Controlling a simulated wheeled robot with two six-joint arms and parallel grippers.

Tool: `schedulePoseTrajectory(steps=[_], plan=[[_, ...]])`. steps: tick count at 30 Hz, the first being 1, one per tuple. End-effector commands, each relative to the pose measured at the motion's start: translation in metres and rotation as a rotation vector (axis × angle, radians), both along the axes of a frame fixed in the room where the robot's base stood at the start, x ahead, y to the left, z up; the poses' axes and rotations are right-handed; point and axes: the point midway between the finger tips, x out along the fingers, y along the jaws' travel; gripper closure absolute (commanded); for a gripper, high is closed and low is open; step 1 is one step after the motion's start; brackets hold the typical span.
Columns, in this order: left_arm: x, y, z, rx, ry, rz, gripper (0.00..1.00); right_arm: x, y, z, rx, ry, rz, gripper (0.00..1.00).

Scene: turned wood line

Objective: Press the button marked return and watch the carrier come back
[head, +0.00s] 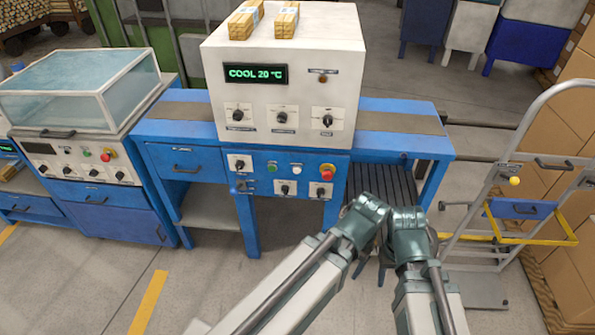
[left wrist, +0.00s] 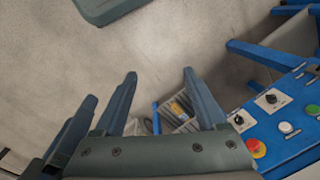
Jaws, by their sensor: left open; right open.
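The blue control panel (head: 258,188) under the white cabinet carries a green button (head: 271,167), a white button (head: 297,169), a red mushroom button (head: 327,173) and several knobs. Their labels are too small to read, so I cannot tell which is marked return. In the left wrist view the green (left wrist: 285,127), white (left wrist: 312,109) and red (left wrist: 257,148) buttons lie at the lower right. My left gripper (left wrist: 160,75) is open and empty, apart from the panel. My right gripper (head: 410,240) is open, right of the panel, partly hidden by its arm. I cannot make out a carrier.
The white cabinet (head: 285,85) reads COOL 20 °C and has wood bundles (head: 286,20) on top. A clear-covered machine (head: 80,90) stands at left. A trolley (head: 520,210) with a yellow bar and cardboard boxes (head: 570,250) stand at right. The floor at front left is clear.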

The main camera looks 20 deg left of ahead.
Motion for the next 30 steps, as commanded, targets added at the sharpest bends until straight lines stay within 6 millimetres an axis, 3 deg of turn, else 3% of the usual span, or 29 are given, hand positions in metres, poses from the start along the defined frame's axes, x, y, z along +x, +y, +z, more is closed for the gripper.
schedulePoseTrajectory(steps=[8, 21, 30], plan=[[0.0, 0.0, 0.0, 0.0, 0.0, 0.0, 0.26, 0.0, 0.0, 0.0, 0.0, 0.0, 0.0, 0.5], [0.0, 0.0, 0.0, 0.0, 0.0, 0.0, 1.0, 0.0, 0.0, 0.0, 0.0, 0.0, 0.0, 0.5], [0.0, 0.0, 0.0, 0.0, 0.0, 0.0, 1.0, 0.0, 0.0, 0.0, 0.0, 0.0, 0.0, 0.5]])
